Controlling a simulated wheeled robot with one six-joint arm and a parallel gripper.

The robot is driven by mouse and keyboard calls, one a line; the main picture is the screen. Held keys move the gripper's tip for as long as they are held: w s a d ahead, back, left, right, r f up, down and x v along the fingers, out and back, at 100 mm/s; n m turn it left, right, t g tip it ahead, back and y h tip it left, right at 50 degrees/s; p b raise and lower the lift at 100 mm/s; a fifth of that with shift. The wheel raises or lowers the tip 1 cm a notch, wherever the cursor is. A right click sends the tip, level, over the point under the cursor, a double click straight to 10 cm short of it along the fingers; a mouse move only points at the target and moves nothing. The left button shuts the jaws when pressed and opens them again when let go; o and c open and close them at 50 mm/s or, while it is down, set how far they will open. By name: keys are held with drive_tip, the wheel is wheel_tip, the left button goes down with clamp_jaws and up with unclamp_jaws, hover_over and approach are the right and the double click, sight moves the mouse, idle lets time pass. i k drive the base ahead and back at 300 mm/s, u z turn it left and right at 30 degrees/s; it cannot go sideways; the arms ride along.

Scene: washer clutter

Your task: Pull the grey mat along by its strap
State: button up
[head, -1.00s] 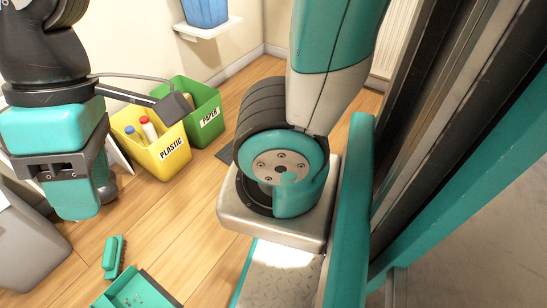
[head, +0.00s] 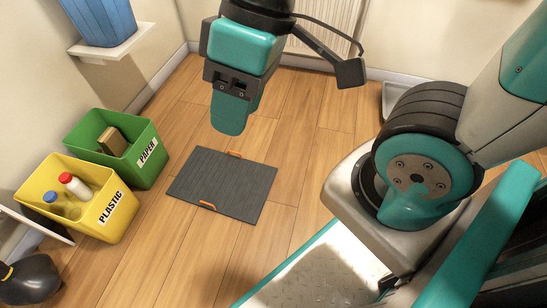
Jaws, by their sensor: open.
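The dark grey mat (head: 222,183) lies flat on the wooden floor in the middle of the head view. It has one orange strap (head: 207,205) at its near edge and another orange strap (head: 234,154) at its far edge. My gripper (head: 229,115) hangs above the floor over the far side of the mat, apart from it. Its teal end points down. It is open and I see nothing held in it.
A yellow PLASTIC bin (head: 70,205) with bottles and a green PAPER bin (head: 140,165) with a box stand left of the mat. A blue container (head: 100,20) sits on a wall shelf. A radiator (head: 320,25) is at the back. Floor around the mat is clear.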

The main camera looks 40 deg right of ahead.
sight(228, 185)
drive_tip(key=z, duration=1.4)
drive_tip(key=k, duration=0.9)
drive_tip(key=u, duration=1)
drive_tip(key=i, duration=1)
